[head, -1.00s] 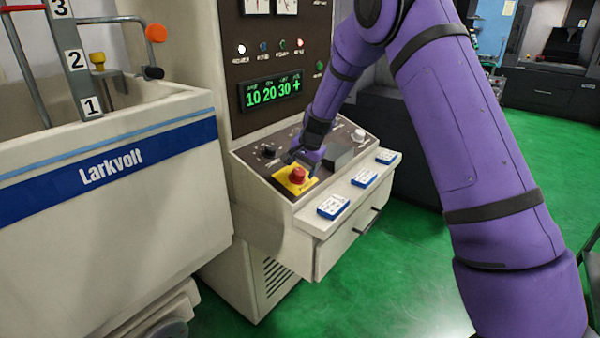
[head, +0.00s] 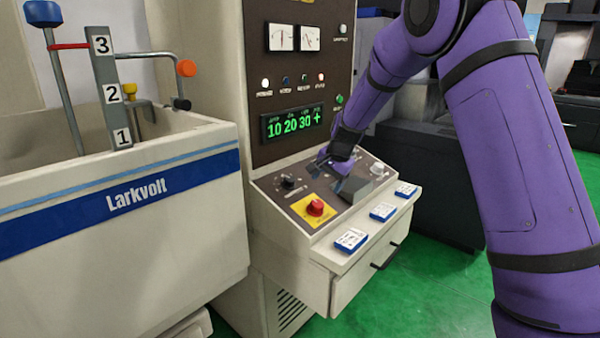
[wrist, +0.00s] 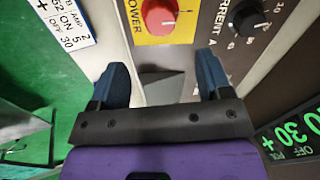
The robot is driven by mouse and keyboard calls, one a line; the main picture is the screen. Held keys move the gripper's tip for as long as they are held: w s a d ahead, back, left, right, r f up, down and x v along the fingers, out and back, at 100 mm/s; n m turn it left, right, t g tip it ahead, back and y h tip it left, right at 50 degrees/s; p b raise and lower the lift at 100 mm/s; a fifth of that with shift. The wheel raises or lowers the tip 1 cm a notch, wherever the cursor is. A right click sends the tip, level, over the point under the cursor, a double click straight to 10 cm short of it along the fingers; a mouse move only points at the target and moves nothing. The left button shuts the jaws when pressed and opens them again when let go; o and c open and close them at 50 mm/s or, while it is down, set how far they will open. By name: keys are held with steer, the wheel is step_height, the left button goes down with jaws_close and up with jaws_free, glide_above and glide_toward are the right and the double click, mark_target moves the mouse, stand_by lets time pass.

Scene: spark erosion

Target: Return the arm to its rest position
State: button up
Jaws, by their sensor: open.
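My purple arm (head: 520,150) reaches in from the right in the head view. My gripper (head: 345,178) hangs over the sloped control panel (head: 280,203), behind and to the right of the red button (head: 315,207) on its yellow plate. In the wrist view my gripper (wrist: 168,85) has its two dark blue fingers spread apart, with nothing held between them. The red button (wrist: 159,15) shows beyond the fingertips, apart from them, with a black knob (wrist: 246,17) to its right.
A white tank (head: 110,230) marked Larkvolt stands at left. Blue-edged cards (head: 383,211) lie on the ledge below the panel. The lit green display (head: 292,122) and meters are on the cabinet above. Green floor (head: 430,295) is clear at lower right.

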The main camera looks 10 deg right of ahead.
steer(key=s+d+r+n, duration=0.3)
steer(key=s+r+n, duration=0.2)
steer(key=s+r, duration=1.4)
steer(key=s+d+f+n+t+h, duration=0.1)
steer(key=s+n, duration=0.3)
steer(key=s, duration=2.2)
steer(key=shift+s+d+f+t+h, duration=0.2)
steer(key=shift+d+t+h, duration=0.1)
steer(key=shift+d+h, duration=0.15)
